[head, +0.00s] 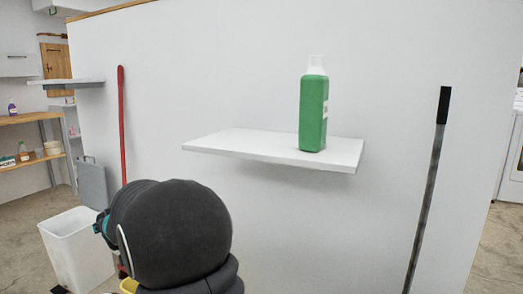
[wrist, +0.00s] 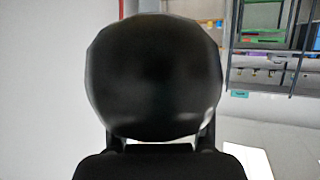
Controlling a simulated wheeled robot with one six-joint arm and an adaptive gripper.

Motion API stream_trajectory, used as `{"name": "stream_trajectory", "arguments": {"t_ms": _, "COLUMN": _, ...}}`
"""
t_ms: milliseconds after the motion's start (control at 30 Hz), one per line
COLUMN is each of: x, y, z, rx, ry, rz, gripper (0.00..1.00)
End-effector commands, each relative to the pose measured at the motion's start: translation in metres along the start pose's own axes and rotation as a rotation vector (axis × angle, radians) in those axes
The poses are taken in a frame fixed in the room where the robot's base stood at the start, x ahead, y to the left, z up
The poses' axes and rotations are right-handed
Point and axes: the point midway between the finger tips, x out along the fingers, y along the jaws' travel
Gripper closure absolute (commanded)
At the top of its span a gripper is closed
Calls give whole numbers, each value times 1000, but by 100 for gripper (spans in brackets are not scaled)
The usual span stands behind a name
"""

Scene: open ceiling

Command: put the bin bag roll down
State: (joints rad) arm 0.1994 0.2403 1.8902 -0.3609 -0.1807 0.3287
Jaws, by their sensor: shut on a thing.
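The bin bag roll (wrist: 155,75) is a black, rounded shape that fills the middle of the wrist view. My gripper (wrist: 160,138) is shut on it, with a dark finger at each lower side of the roll. The fingertips are mostly hidden behind the roll. In the head view neither the roll nor the gripper can be made out; a large dark rounded part of my arm covers the lower left.
A white wall shelf (head: 225,145) holds a green bottle (head: 313,112) at its right; its left part is bare. A red pole (head: 122,140) and a dark pole (head: 427,190) lean on the wall. A white bin (head: 75,250) stands lower left. Stocked shelving (head: 30,120) stands far left.

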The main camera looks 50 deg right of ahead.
Motion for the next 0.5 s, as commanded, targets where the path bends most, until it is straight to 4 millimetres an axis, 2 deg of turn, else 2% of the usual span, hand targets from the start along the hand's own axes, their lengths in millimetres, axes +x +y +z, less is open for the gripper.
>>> {"name": "stream_trajectory", "arguments": {"t_ms": 33, "x": -16, "y": 15, "z": -26, "rx": 11, "ry": 12, "rz": 33, "gripper": 92}}
{"name": "stream_trajectory", "arguments": {"t_ms": 200, "x": -72, "y": 60, "z": -91, "rx": 61, "ry": 11, "rz": 153, "gripper": 92}}
{"name": "stream_trajectory", "arguments": {"t_ms": 267, "x": -95, "y": 75, "z": -111, "rx": 83, "ry": 11, "rz": 199, "gripper": 92}}
{"name": "stream_trajectory", "arguments": {"t_ms": 500, "x": -196, "y": 132, "z": -177, "rx": 168, "ry": 9, "rz": 407, "gripper": 92}}
